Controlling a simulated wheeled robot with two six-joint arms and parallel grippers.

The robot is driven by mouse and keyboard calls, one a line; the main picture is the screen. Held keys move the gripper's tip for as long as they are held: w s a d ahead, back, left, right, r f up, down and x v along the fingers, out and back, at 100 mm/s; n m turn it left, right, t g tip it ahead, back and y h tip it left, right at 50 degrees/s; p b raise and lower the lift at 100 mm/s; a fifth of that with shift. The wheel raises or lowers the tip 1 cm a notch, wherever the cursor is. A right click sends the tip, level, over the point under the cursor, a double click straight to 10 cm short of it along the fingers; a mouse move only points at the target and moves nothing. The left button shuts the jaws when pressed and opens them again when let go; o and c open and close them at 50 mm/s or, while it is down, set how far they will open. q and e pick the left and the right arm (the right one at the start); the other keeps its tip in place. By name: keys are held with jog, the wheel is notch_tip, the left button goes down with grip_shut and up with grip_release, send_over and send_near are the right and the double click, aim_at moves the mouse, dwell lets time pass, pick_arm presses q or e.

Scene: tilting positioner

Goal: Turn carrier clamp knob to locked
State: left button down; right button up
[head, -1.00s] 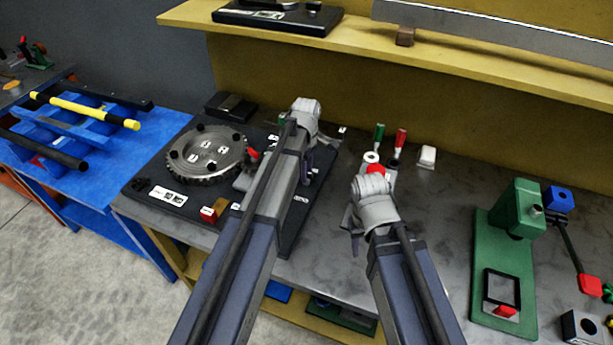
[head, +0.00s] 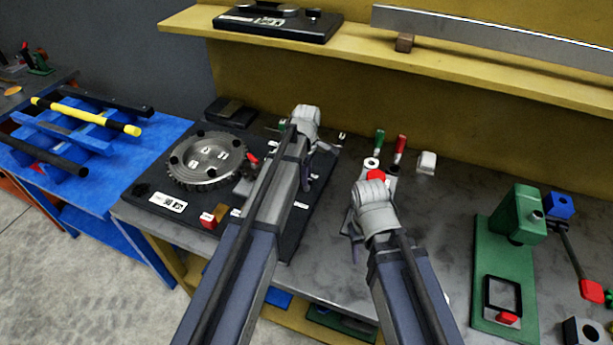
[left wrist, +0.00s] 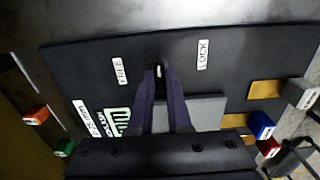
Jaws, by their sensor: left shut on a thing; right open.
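The carrier clamp knob (left wrist: 158,71) is mostly hidden between the fingertips of my left gripper; only a small pale mark shows there in the left wrist view. A FREE label (left wrist: 119,71) lies left of the fingers and a LOCK label (left wrist: 203,54) right of them, both on the dark plate (left wrist: 85,62). The fingers point roughly between the labels. My left gripper (head: 306,178) is shut on the knob; in the head view my forearm hides the knob. My right gripper (head: 350,224) is open and empty above the bench, right of the plate.
A toothed metal disc (head: 207,158) sits on the plate's left part. Green (head: 379,141) and red (head: 400,145) handled tools stand behind my right gripper. A green press (head: 518,218) is at the right. A yellow shelf (head: 450,72) runs along the back.

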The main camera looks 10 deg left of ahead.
pick_arm(q)
jog(key=shift+m, duration=0.3)
jog(key=m, duration=0.3)
jog(key=shift+m, duration=0.3)
jog(key=m, duration=0.4)
jog(key=shift+m, duration=0.3)
jog(key=m, duration=0.4)
jog(key=shift+m, duration=2.5)
jog(key=c, duration=0.9)
grip_release()
jog(key=shift+o, duration=0.2)
